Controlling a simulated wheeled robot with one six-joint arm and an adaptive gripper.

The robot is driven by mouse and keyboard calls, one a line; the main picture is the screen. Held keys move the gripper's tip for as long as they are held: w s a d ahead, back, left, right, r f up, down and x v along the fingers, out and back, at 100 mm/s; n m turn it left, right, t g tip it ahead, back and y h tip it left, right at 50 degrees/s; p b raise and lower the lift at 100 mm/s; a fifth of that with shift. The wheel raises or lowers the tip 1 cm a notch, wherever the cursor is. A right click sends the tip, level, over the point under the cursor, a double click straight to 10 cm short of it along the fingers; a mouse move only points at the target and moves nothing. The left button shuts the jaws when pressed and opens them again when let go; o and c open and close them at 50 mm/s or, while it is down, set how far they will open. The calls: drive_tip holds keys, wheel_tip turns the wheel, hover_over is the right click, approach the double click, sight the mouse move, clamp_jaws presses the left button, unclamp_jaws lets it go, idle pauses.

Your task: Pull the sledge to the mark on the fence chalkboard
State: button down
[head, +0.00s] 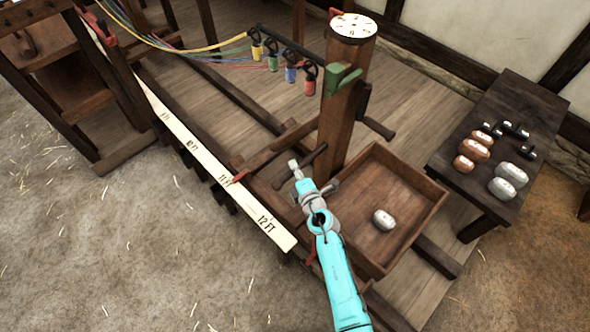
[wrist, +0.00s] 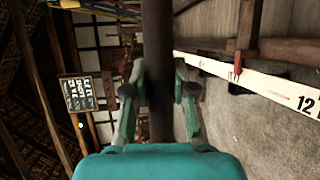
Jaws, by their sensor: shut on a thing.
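The sledge is a dark wooden frame with a thick post (head: 345,110) and a tray (head: 410,180). A red pointer (head: 240,177) at its side lies by the 11 FT label of the white fence scale (head: 190,147); it also shows in the wrist view (wrist: 234,75). My gripper (wrist: 160,92) is shut around a dark bar (wrist: 157,50), one finger on each side.
A grey weight (head: 384,219) lies in the tray. A dark bench (head: 460,195) at right carries several weights. Coloured strands run from hooks (head: 257,46) to a frame at left. A white dial (head: 353,26) tops the post. The straw-strewn floor (head: 110,240) at front left is clear.

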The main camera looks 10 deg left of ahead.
drive_tip(key=w+a, duration=0.2)
drive_tip(key=a, duration=0.1)
drive_tip(key=shift+w+a, duration=0.25)
drive_tip(key=shift+w, duration=0.15)
drive_tip(key=c, duration=0.9)
unclamp_jaws()
drive_tip(key=shift+s, duration=0.1)
drive_tip(key=v, duration=1.1)
drive_tip(key=shift+s+d+r, duration=0.1)
drive_tip(key=shift+s+d, duration=0.1)
drive_tip(key=shift+s, duration=0.1)
